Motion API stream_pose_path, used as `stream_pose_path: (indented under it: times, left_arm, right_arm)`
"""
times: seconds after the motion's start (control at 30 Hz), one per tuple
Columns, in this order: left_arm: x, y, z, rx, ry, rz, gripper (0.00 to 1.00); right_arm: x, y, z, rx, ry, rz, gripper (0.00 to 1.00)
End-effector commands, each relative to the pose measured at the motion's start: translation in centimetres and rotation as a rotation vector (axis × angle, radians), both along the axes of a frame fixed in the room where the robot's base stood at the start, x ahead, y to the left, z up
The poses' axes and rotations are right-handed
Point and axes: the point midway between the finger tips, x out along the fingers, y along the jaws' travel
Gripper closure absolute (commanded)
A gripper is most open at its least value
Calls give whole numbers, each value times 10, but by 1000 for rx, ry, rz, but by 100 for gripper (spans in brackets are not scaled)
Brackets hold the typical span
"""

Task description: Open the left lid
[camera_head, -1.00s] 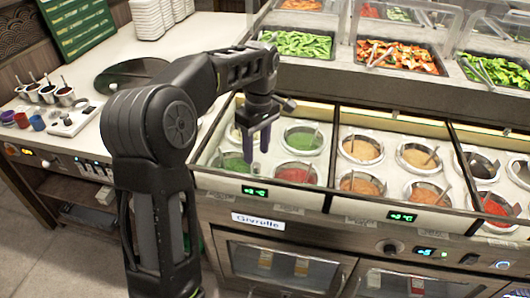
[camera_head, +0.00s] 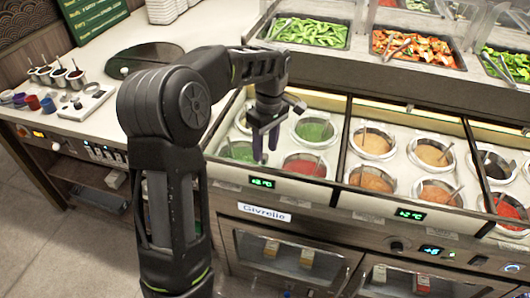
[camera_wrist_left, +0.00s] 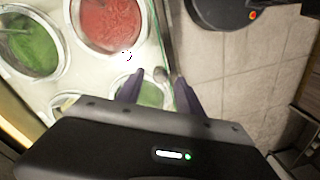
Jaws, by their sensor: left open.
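The left bay of the counter holds several round sauce wells, among them a green one (camera_head: 238,151) and a red one (camera_head: 304,165). A clear pane, apparently the left lid (camera_head: 290,147), seems to cover this bay; its handle is hard to make out. My left gripper (camera_head: 265,143) is open and empty, pointing down over the bay near its front, between the green and red wells in the picture. In the left wrist view its fingers (camera_wrist_left: 160,82) are spread near the pane's edge, beside the red well (camera_wrist_left: 110,22). I cannot tell whether they touch it. My right gripper is out of view.
The neighbouring bay (camera_head: 400,160) to the right holds more sauce wells behind a dark divider. Vegetable trays (camera_head: 312,32) stand behind on a raised shelf. A side counter (camera_head: 95,75) with small cups is at left. Floor (camera_head: 70,240) is free in front.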

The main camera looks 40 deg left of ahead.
Motion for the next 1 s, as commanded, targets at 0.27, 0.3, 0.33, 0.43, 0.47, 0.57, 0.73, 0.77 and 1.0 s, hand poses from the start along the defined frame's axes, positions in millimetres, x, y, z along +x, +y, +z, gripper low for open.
stream_pose_path:
  times: [0.27,0.3,0.33,0.43,0.47,0.57,0.73,0.77,1.0]
  left_arm:
    - [-2,1,-23,1,-1,0,56]
    - [-2,1,-24,1,-1,0,56]
    - [-2,1,-24,1,-1,0,56]
    - [-2,1,-24,1,-1,0,56]
    - [-2,1,-24,1,-1,0,56]
    - [-2,1,-24,1,-1,0,62]
    - [-2,1,-24,1,-1,0,76]
    - [-2,1,-24,1,-1,0,78]
    - [-2,1,-23,1,-2,0,98]
  right_arm:
    - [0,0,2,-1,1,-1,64]
    - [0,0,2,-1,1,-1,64]
    - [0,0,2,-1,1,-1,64]
    - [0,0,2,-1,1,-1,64]
    - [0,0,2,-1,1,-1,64]
    - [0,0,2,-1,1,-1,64]
    - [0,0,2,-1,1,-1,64]
    - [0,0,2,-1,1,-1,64]
    - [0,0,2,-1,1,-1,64]
